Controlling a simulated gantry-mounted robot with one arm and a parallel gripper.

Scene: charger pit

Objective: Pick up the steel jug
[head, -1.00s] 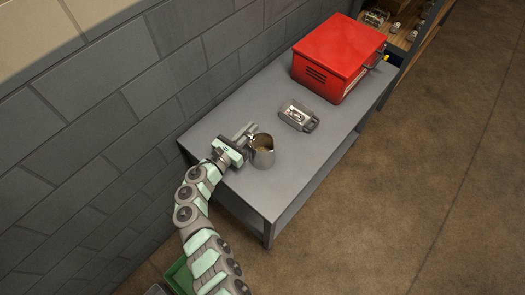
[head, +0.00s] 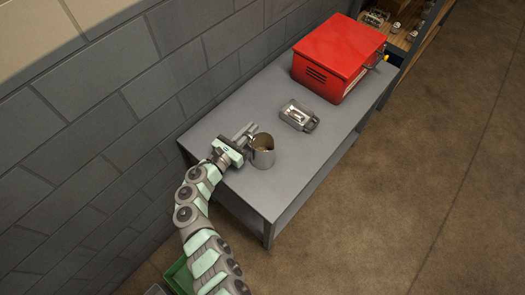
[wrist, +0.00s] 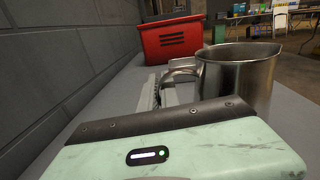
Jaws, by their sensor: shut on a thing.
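The steel jug (head: 263,152) stands upright near the left end of the grey table, and its opening faces up. In the wrist view the jug (wrist: 240,78) is close at the right, with its curved handle (wrist: 178,72) toward the left. My gripper (head: 247,133) is at the jug's left side, low over the table. Its jaws are shut on the jug, at the handle side. In the wrist view the gripper (wrist: 165,92) reaches the handle, but its housing hides the jug's lower part and much of the grip.
A red box (head: 338,57) stands at the table's far end. A small metal case (head: 299,115) lies between it and the jug. The grey table (head: 290,180) is bare at its front. A block wall runs along the left. A green bin (head: 180,275) sits below on the floor.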

